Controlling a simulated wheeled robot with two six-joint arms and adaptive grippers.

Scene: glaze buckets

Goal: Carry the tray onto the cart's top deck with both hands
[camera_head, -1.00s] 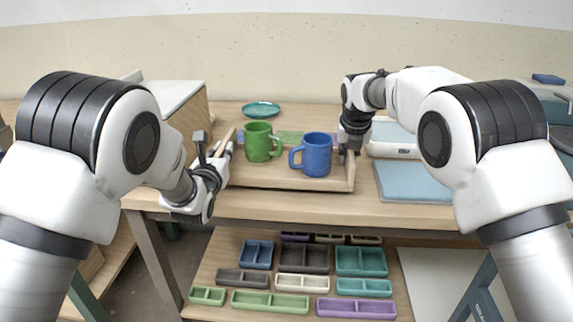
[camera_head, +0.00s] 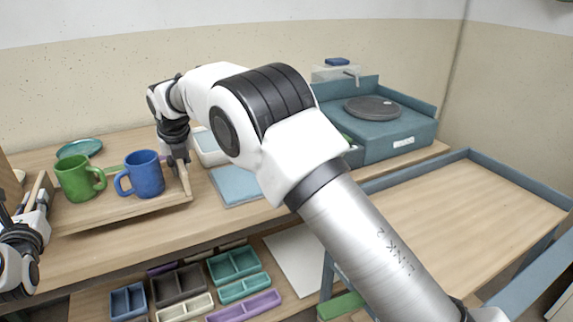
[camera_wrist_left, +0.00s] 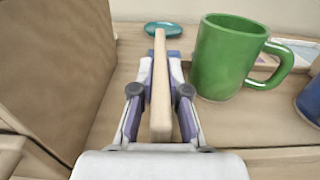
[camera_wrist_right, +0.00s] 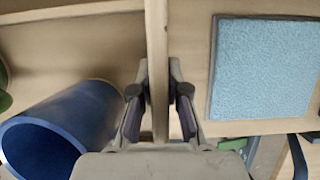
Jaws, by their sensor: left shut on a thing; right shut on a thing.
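The wooden tray (camera_head: 128,210) is on or just above the worktable; a gap beneath it cannot be made out. A green mug (camera_head: 76,180) and a blue mug (camera_head: 145,174) stand upright in it. My left gripper (camera_head: 36,200) is partly cut off at the left edge. In the left wrist view it (camera_wrist_left: 160,85) is shut on the tray's left end wall. My right gripper (camera_head: 180,158) is shut on the right end wall, also seen in the right wrist view (camera_wrist_right: 158,95). The cart's top deck (camera_head: 460,212), wood with a blue-grey rim, is at the right.
The cart's deck is bare. A light-blue mat (camera_head: 236,185) lies right of the tray, and a blue-grey wheel unit (camera_head: 392,128) stands at the back right. A teal dish (camera_head: 80,148) is behind the tray. Several small bins (camera_head: 180,285) fill the lower shelf.

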